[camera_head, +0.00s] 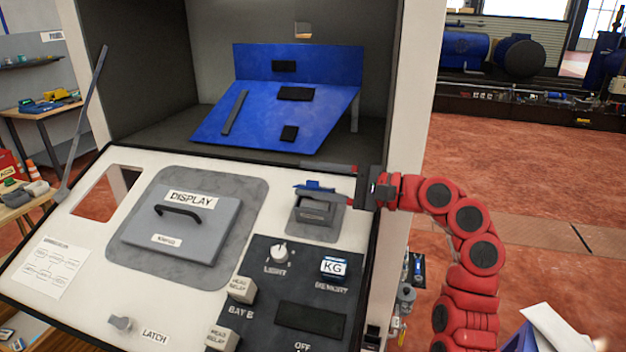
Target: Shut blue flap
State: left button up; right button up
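A small blue flap (314,187) shows over a grey box-like fitting (315,210) at the back right of the sloping white panel. It looks raised at a low tilt, and its right end is partly hidden by my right gripper. My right gripper (332,179) comes in from the right and points left, right beside the flap. Its fingers look apart, with nothing seen held between them. I cannot tell whether a finger touches the flap. A larger blue board (270,117) with black pieces stands inside the cabinet behind. My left gripper is not in view.
A thin grey bar (82,125) rises at the left. Red floor (520,165) lies open at right.

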jog(key=shift+d, duration=0.1)
jog(key=b+v, duration=0.4)
jog(key=v, duration=1.3)
jog(key=shift+d, duration=0.15)
